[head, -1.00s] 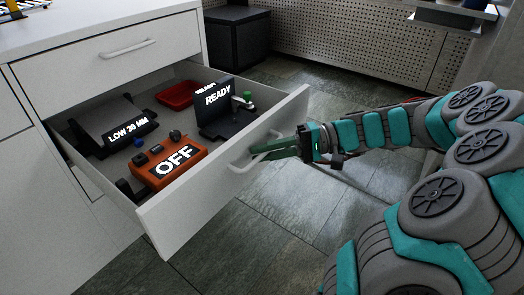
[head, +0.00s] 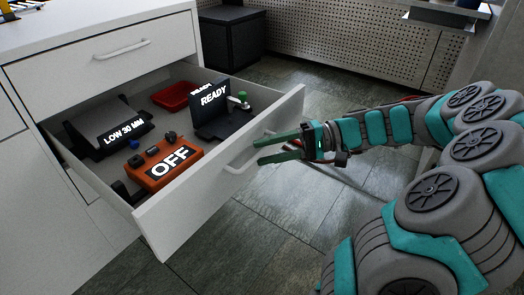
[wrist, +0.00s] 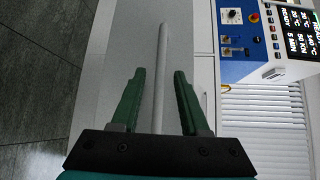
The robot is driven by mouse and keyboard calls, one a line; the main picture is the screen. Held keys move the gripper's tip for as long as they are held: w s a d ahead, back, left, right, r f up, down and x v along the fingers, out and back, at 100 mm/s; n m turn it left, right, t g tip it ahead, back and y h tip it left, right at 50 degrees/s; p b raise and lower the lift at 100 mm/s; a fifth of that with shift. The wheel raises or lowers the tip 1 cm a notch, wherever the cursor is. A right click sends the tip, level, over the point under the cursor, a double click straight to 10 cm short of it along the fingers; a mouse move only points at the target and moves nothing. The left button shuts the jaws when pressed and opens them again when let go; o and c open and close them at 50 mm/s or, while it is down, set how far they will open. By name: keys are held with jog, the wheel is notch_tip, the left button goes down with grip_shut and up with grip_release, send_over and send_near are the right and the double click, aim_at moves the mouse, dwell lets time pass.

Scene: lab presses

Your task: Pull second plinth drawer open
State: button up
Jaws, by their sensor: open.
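The white drawer (head: 222,172), below a closed top drawer, stands pulled far out in the head view. Its bar handle (head: 232,168) is on the front panel, and in the wrist view the handle (wrist: 162,75) runs upright between the two fingers. My gripper (head: 259,152) is open at the handle, its green fingers apart and not clamped on the bar. In the wrist view my gripper (wrist: 158,90) shows a gap on both sides of the bar. Whether a finger touches the handle is unclear.
Inside the drawer are an orange OFF box (head: 165,165), a black READY unit (head: 215,108), a LOW 30 MM block (head: 108,125) and a red tray (head: 174,96). The closed top drawer (head: 110,62) is above.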

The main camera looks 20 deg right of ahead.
jog(key=v, duration=0.6)
jog(key=shift+p, duration=0.3)
jog(key=shift+s+d, duration=0.1)
jog(key=shift+d, duration=0.1)
